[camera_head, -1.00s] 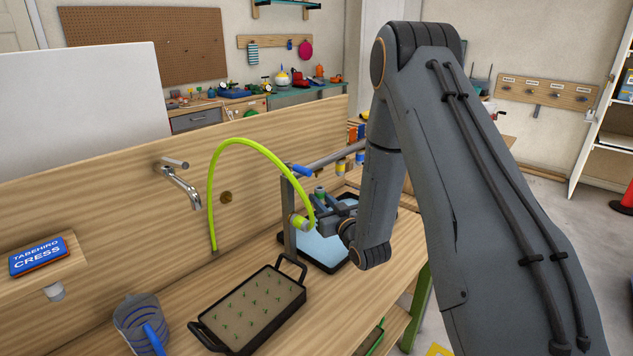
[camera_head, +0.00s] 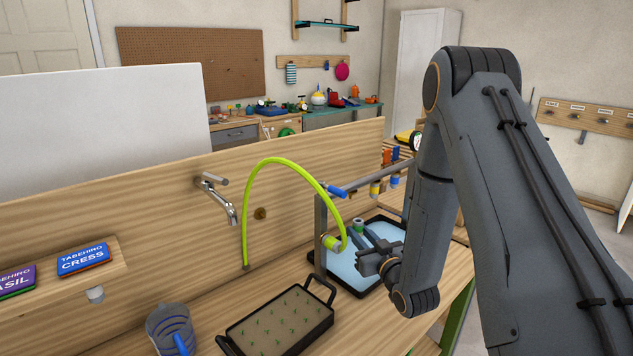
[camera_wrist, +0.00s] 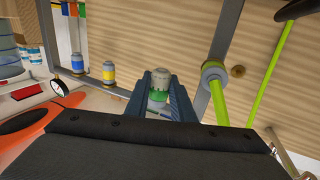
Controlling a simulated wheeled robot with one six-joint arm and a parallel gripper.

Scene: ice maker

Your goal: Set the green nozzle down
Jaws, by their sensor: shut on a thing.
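The green nozzle, a small piece with a grey cap and a green band, is between the fingers of my gripper (camera_wrist: 160,98) in the wrist view (camera_wrist: 161,82). In the head view my gripper (camera_head: 369,238) is shut on the nozzle (camera_head: 358,225), holding it over the blue-floored, black-rimmed tray (camera_head: 321,262). How high the nozzle is above the tray cannot be told. The nozzle is just right of the lime hose's end fitting (camera_head: 332,242) at the rack post.
A metal rack (camera_head: 320,215) with blue and yellow nozzles (camera_head: 376,188) stands beside the tray. The lime hose (camera_head: 262,168) arches to the left. A black seedling tray (camera_head: 268,325), a blue-striped jug (camera_head: 168,325) and a wall tap (camera_head: 217,200) are nearby.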

